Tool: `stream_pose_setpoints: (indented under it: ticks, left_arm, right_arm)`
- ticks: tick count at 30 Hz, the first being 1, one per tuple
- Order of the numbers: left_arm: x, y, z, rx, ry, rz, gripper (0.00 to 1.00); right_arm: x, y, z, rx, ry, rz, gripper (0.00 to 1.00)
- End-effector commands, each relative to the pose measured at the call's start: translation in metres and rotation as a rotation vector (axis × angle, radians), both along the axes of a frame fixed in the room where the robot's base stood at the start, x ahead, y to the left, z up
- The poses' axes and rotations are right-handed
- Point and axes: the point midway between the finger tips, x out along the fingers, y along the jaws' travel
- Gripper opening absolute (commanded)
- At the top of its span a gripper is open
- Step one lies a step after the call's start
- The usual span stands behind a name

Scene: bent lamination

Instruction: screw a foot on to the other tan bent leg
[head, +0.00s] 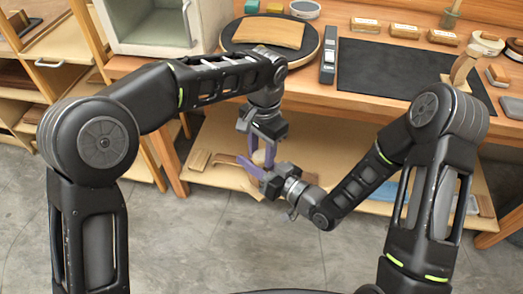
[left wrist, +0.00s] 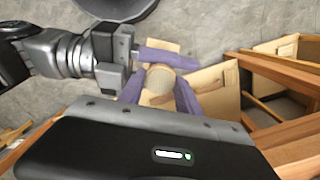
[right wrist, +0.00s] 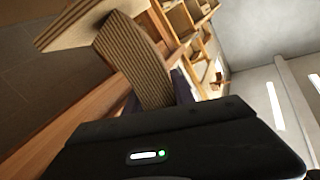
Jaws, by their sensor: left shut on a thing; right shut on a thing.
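My left gripper (head: 262,152) points down in front of the bench, shut on a round tan foot (left wrist: 160,78), seen between its purple fingers in the left wrist view. My right gripper (head: 256,170) comes in from the right just below, its purple fingers crossing close to the left ones. It is shut on a tan bent leg, whose striped layered edge (right wrist: 138,60) rises from the fingers in the right wrist view. Foot and leg are very close together. The fingers hide where they meet, so I cannot tell whether they touch or are threaded.
The bench (head: 310,92) behind carries a dark round turntable with a curved tan panel (head: 268,33), a black mat (head: 405,75) and several small blocks. A curved tan piece (head: 465,68) stands at the mat's right. A lower shelf (head: 340,165) lies behind the grippers. Grey floor is clear in front.

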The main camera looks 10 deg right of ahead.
Motion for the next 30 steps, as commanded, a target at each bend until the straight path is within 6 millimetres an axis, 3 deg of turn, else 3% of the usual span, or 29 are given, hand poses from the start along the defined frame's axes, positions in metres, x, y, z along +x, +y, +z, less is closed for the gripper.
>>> stream_pose_setpoints:
  ticks: [3, 4, 11, 20, 30]
  left_arm:
    - [0.000, 0.000, 0.000, 0.001, -0.001, 0.002, 0.00]
    - [0.000, 0.000, 0.000, 0.001, -0.001, 0.002, 0.42]
    - [0.000, 0.000, 0.000, 0.001, -0.001, 0.003, 0.61]
    - [0.000, 0.000, 0.002, 0.000, -0.002, 0.004, 0.62]
    - [0.002, -0.002, 0.039, -0.001, -0.002, 0.004, 0.62]
  right_arm:
    - [0.000, 0.000, 0.000, 0.001, -0.001, 0.001, 0.00]
    - [0.000, 0.000, 0.000, 0.001, -0.001, 0.001, 0.00]
    - [0.000, 0.000, 0.000, 0.001, -0.001, 0.001, 0.00]
    - [0.000, 0.000, 0.001, 0.001, -0.001, 0.001, 0.00]
    - [0.000, 0.000, 0.001, 0.001, -0.001, 0.001, 0.00]
